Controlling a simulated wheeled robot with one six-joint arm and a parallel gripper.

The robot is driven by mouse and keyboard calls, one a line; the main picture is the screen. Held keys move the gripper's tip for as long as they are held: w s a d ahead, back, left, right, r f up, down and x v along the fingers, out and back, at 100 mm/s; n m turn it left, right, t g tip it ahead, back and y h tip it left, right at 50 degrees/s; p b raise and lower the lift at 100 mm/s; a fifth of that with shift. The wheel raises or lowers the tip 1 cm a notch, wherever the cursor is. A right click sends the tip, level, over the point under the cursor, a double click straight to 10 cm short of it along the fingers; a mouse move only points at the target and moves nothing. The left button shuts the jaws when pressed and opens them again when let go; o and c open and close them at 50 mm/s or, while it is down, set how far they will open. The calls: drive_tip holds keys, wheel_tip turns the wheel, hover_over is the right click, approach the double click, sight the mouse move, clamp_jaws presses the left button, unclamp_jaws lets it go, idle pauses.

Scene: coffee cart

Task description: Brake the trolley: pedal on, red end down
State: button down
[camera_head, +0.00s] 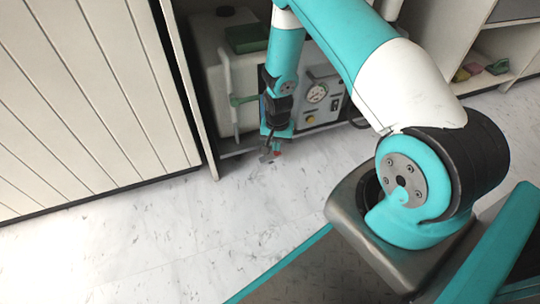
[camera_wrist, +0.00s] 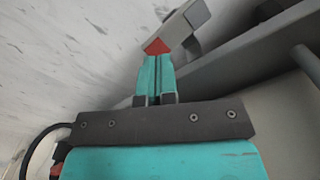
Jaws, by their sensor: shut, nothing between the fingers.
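The trolley (camera_head: 238,88) is a pale cart with a gauge panel, standing in the bay behind my arm. Its brake pedal (camera_wrist: 184,30) is a grey lever with a red end (camera_wrist: 157,47), low by the trolley's frame. In the head view the red end (camera_head: 277,153) is a small spot near the floor. My gripper (camera_wrist: 156,60) is shut and empty, pointing at the pedal. Its teal fingertips overlap the red end in the wrist view; I cannot tell whether they touch. In the head view my gripper (camera_head: 274,138) hangs just above the pedal. The pedal's tilt is unclear.
A grey frame rail (camera_wrist: 235,50) runs beside the pedal, with a round tube (camera_wrist: 306,62) further right. A slatted white panel (camera_head: 90,95) stands left of the trolley. Shelves (camera_head: 490,75) stand at the right. The marbled floor (camera_head: 180,235) in front is clear.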

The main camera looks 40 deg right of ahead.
drive_tip(key=shift+f+b, duration=0.8)
drive_tip(key=shift+f, duration=0.7)
idle(1.0)
wheel_tip(320, 180, up, 7)
drive_tip(key=p, duration=0.7)
drive_tip(key=shift+r, duration=0.1)
drive_tip(key=shift+s, duration=0.1)
idle(0.4)
